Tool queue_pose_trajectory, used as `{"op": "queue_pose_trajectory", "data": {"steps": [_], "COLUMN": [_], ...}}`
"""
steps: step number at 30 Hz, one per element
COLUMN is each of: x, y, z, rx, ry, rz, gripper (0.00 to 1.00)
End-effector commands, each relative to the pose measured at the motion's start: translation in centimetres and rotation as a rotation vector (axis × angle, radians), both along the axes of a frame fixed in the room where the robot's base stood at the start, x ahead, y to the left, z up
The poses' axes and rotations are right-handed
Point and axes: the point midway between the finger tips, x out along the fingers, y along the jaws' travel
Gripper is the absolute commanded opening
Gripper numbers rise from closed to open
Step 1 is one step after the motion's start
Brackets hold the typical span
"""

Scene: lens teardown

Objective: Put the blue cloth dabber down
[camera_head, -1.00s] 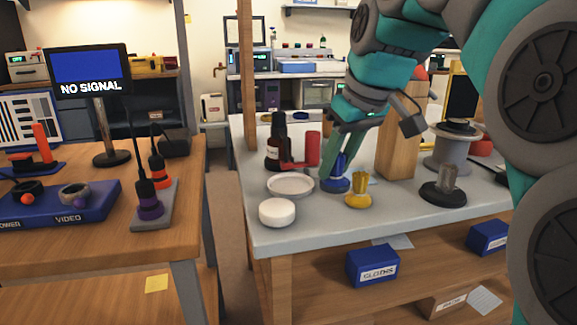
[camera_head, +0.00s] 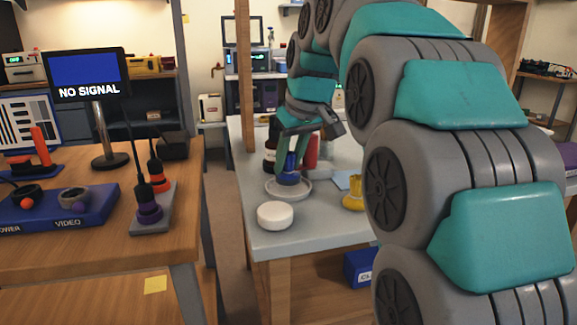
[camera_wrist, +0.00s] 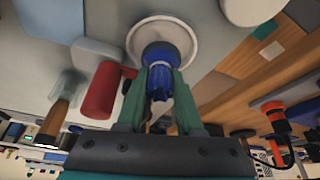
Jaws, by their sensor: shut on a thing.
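The blue cloth dabber (camera_head: 288,177) is upright in my gripper (camera_head: 291,160), over the white round dish (camera_head: 272,194). My green fingers are shut on its narrow upper part. In the wrist view the dabber (camera_wrist: 160,52) shows between my fingertips (camera_wrist: 160,82), its wide blue end over the dish (camera_wrist: 190,28). I cannot tell whether its base touches the dish.
A red cylinder (camera_head: 312,152) and a dark bottle (camera_head: 271,150) stand close behind my gripper. A white round tub (camera_head: 276,216) is in front of the dish. My arm hides the right side of the bench.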

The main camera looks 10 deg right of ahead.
Motion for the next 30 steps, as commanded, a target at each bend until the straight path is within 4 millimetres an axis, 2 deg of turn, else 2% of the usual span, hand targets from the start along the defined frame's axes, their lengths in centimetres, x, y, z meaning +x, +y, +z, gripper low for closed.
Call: {"op": "queue_pose_trajectory", "data": {"steps": [5, 16, 17, 24, 30], "x": [0.0, 0.0, 0.0, 0.0, 0.0], "y": [0.0, 0.0, 0.0, 0.0, 0.0], "z": [-1.4, -1.9, -1.8, -1.8, -1.8], "rx": [0.000, 0.000, 0.000, 0.000, 0.000], "ry": [-0.001, 0.000, 0.000, 0.000, 0.000], "rz": [0.001, 0.001, 0.001, 0.001, 0.001], "gripper": [0.00, 0.00, 0.39, 0.65, 0.65]}}
